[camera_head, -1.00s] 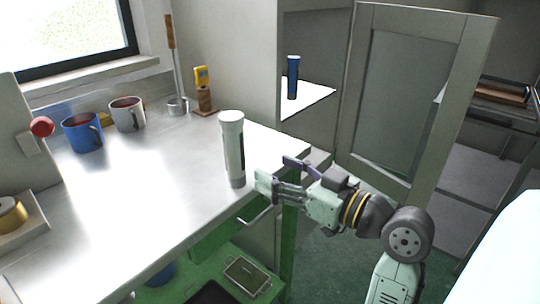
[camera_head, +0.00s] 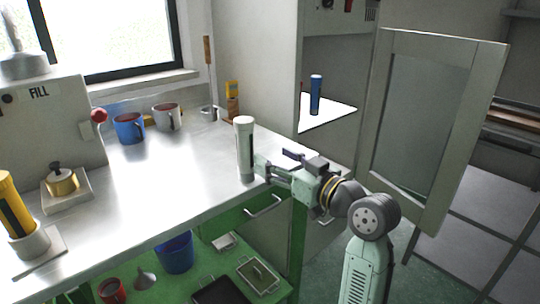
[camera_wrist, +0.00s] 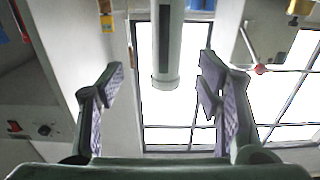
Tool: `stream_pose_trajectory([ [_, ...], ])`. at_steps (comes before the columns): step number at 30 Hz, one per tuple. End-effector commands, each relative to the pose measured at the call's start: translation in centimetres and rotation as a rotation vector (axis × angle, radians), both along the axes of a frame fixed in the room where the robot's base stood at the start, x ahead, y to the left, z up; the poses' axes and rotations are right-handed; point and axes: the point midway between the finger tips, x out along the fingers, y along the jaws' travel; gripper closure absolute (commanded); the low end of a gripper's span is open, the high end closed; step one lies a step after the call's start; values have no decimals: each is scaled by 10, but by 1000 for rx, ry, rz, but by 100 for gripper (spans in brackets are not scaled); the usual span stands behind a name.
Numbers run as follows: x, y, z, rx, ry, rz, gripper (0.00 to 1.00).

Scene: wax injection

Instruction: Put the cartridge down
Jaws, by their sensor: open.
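The pale grey cartridge (camera_head: 244,150) stands upright on the metal bench near its front right edge. It has a white cap and a dark strip down its side. My gripper (camera_head: 274,164) is open just right of the cartridge, with its fingers at the height of the cartridge's lower half. In the wrist view the cartridge (camera_wrist: 167,45) shows in the gap between the spread fingers, clear of both pads. How far it lies beyond the fingertips is hard to tell.
A blue cylinder (camera_head: 316,95) stands on a white shelf (camera_head: 340,112) in the cabinet, whose door (camera_head: 432,130) is open. The bench left of the cartridge is clear.

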Motion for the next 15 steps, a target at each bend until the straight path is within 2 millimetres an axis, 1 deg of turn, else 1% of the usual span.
stream_pose_trajectory([
  [1,5,6,1,0,2,5,41],
  [6,27,22,2,0,2,5,41],
  [9,37,29,2,-1,1,2,41],
  [15,48,39,3,-1,1,3,41],
])
